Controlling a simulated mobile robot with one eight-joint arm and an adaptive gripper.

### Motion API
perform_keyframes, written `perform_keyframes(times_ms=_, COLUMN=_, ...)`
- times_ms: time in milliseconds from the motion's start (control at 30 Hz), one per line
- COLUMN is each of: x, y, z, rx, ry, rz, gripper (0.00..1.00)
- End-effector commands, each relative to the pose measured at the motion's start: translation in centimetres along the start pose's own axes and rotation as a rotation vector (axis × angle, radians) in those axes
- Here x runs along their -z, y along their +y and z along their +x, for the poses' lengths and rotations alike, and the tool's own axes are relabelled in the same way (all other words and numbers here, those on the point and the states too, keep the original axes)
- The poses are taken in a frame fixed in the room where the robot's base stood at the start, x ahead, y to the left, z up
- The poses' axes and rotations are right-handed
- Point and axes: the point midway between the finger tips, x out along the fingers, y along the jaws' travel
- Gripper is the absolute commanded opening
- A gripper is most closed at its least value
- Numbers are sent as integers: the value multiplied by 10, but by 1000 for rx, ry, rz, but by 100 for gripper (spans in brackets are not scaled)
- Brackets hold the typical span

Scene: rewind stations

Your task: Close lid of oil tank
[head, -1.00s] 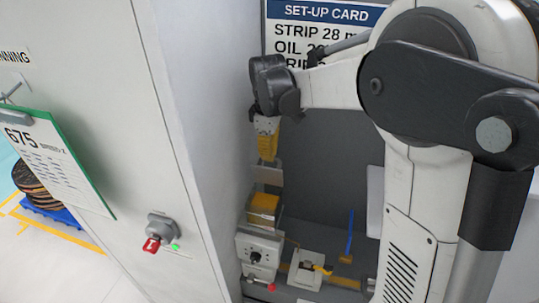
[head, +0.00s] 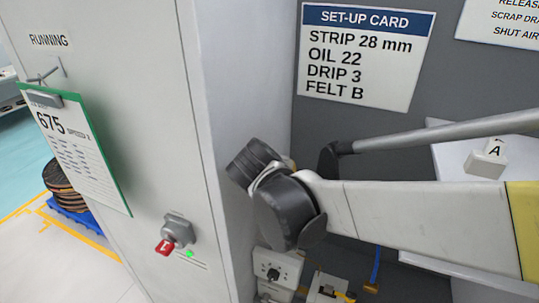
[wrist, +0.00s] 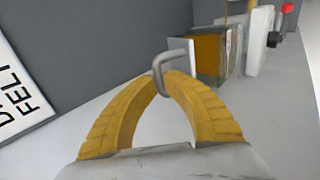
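The oil tank (wrist: 208,52) shows in the wrist view as a small clear-sided box with amber oil, at the upper middle. A pale upright plate at its near side, which looks like the raised lid (wrist: 180,44), carries a grey metal loop handle (wrist: 157,74). My gripper (wrist: 170,80) has its two yellow fingers arched together, their tips meeting at the handle; they look shut on it.
A white cabinet wall with a red switch (head: 165,246) stands close left of my wrist. A white unit with a black knob (head: 274,273) sits below it. A set-up card (head: 364,55) hangs on the grey panel behind. A block marked A (head: 487,158) stands right.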

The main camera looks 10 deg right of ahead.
Motion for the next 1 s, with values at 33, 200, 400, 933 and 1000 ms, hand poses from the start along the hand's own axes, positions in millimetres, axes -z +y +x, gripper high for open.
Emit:
perform_keyframes(times_ms=33, x=0, y=3, z=-1, rx=1, ry=-2, rz=2, gripper=26)
perform_keyframes(times_ms=200, x=0, y=4, z=-2, rx=3, ry=-2, rz=1, gripper=32)
perform_keyframes(times_ms=400, x=0, y=4, z=-4, rx=4, ry=-2, rz=0, gripper=32)
perform_keyframes(times_ms=933, x=1, y=5, z=-102, rx=4, ry=0, rz=-1, gripper=32)
perform_keyframes(times_ms=1000, x=1, y=5, z=-111, rx=4, ry=-1, rz=-2, gripper=32)
